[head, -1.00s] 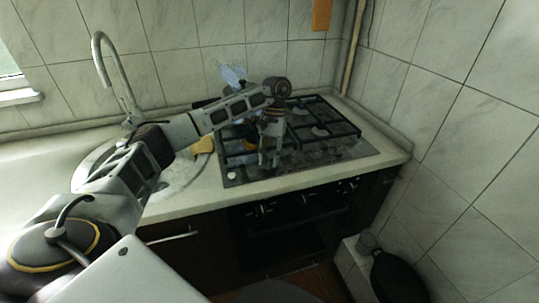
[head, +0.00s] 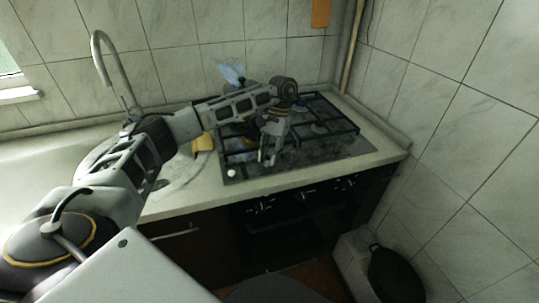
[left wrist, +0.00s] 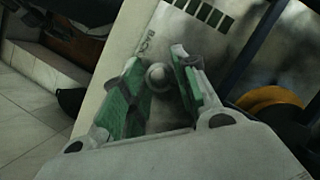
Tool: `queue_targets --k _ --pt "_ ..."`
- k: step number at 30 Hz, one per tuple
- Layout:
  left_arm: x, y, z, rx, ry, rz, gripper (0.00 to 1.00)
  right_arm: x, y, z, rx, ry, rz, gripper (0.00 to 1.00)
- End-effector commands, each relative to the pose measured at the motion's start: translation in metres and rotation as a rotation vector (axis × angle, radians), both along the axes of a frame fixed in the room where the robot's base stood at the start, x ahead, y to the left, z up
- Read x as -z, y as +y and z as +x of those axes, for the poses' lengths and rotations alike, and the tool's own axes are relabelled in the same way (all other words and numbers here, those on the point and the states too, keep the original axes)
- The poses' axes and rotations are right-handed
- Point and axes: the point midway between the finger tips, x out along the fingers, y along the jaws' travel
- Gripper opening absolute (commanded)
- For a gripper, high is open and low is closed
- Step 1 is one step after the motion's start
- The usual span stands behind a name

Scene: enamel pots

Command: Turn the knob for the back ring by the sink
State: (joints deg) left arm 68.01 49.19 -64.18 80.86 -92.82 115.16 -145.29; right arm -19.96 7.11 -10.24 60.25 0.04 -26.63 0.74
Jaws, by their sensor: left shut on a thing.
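My left gripper (head: 267,160) reaches down over the front part of the dark stove top (head: 330,146). In the left wrist view its green-padded fingers (left wrist: 160,85) are on either side of a small round grey knob (left wrist: 158,77) and shut on it. Printed letters that seem to read "BACK" lie beside the knob on a pale panel (left wrist: 122,62). In the head view the gripper hides this knob. A small white round piece (head: 231,173) sits at the stove's front left corner. My right gripper is not in view.
The sink (head: 172,187) with its tall tap (head: 100,62) is left of the stove, with a yellow sponge-like thing (head: 203,143) between. Black pan supports (head: 335,118) cover the burners. An orange-yellow round thing (left wrist: 270,100) is close to the fingers. Tiled walls stand behind and right.

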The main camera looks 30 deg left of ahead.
Motion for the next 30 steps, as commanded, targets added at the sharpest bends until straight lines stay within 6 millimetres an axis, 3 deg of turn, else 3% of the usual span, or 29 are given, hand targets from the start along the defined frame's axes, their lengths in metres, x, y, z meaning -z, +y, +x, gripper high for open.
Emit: queue_targets --k 1,2,6,20,30 --pt "0.000 0.000 0.000 0.000 -0.002 0.000 0.06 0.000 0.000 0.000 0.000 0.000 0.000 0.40" --pt "0.000 0.000 0.000 0.000 -0.002 0.000 0.32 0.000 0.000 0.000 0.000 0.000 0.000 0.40" --pt "0.000 0.000 0.000 0.000 -0.001 0.000 0.50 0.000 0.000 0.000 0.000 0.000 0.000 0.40" --pt "-0.002 0.000 0.001 0.000 -0.001 -0.001 0.50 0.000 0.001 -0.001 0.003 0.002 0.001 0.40" --pt "-0.015 0.000 0.006 0.000 -0.002 0.000 0.50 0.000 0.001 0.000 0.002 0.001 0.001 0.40"
